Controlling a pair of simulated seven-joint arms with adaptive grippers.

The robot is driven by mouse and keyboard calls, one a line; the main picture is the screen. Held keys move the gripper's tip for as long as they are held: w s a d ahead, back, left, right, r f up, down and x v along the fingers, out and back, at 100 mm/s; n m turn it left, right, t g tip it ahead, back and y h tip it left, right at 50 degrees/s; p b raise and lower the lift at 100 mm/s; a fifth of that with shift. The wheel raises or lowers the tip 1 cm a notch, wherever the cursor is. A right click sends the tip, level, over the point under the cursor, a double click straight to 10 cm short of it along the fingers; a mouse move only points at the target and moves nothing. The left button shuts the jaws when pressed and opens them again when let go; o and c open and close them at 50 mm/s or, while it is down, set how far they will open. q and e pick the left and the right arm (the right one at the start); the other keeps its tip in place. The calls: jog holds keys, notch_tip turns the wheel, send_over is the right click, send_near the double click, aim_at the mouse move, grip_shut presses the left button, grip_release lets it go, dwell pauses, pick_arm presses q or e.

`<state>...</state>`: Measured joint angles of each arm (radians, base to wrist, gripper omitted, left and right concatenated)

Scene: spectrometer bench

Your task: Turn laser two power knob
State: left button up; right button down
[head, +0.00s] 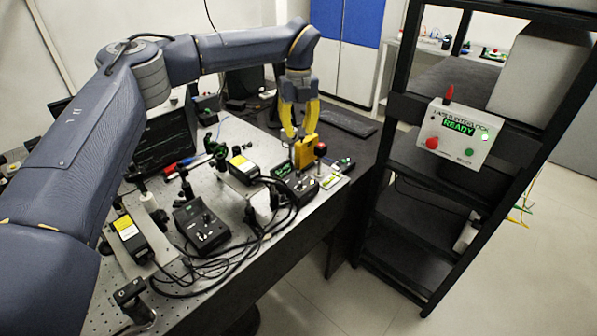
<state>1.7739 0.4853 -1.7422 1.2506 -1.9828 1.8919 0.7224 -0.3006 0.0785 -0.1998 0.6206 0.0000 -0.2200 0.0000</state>
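My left gripper (298,135) hangs down from above with yellow fingers over the far right part of the optical bench. Its fingers look apart, with a gap between them. The tips are close to a yellow block (304,153); I cannot tell whether they touch it. A black control box (299,189) with small knobs and a green display sits just in front of the block. A second black control box (200,226) with knobs stands nearer, at centre left. No readable label tells which box is for laser two. My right gripper is not in view.
Two yellow-labelled laser modules (243,166) (131,236) sit on the perforated bench (245,300). Black cables loop across its middle. A red knob (320,148) stands beside the yellow block. A black rack (405,230) at right carries an interlock box (458,135) reading READY.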

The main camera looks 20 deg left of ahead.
aim_at(299, 171)
pick_arm(q)
notch_tip(299, 171, down, 16)
jog(key=shift+r, duration=0.25)
dwell(0.3)
jog(key=shift+c, duration=0.3)
grip_shut()
